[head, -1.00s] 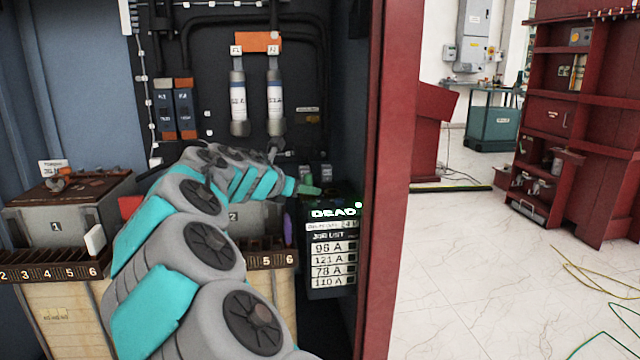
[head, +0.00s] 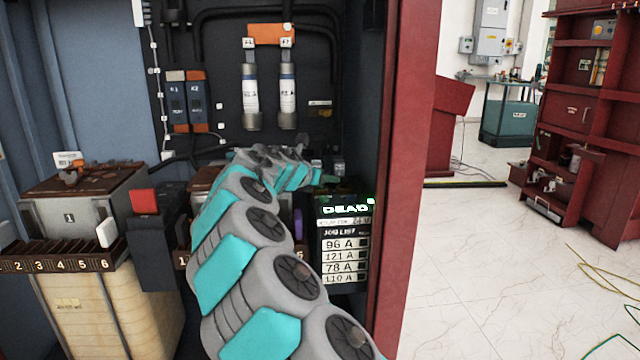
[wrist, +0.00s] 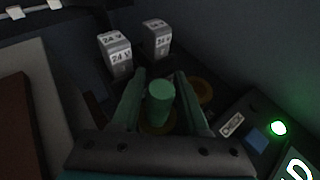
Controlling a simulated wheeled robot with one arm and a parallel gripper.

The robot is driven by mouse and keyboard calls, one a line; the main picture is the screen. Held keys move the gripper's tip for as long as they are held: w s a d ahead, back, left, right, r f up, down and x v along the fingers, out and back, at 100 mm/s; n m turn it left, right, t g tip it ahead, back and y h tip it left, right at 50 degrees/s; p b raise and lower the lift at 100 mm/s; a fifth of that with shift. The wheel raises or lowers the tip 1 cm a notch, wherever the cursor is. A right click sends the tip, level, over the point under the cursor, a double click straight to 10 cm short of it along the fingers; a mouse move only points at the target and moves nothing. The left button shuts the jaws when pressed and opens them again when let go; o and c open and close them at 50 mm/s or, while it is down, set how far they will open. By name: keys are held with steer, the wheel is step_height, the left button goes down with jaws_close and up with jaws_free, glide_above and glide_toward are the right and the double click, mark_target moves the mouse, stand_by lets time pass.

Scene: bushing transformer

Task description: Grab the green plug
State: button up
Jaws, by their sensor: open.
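The green plug (wrist: 160,100) is a short upright cylinder in the middle of the wrist view. It stands on a dark surface with a brownish ring around its base. My gripper (wrist: 160,80) is open, with one finger on each side of the plug and a gap showing on both sides. In the head view my gripper (head: 314,173) is small, above the back of the dark box marked DEAD (head: 345,209), and the plug cannot be made out clearly there.
Two grey blocks marked 24 V (wrist: 116,55) stand beyond the plug. A second, empty brownish ring (wrist: 202,91) lies to its right. A lit green lamp (wrist: 278,128) and a blue block (wrist: 256,140) are at lower right. The red cabinet post (head: 405,180) stands right of my arm.

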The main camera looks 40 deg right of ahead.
jaws_close()
stand_by(0.4)
stand_by(0.4)
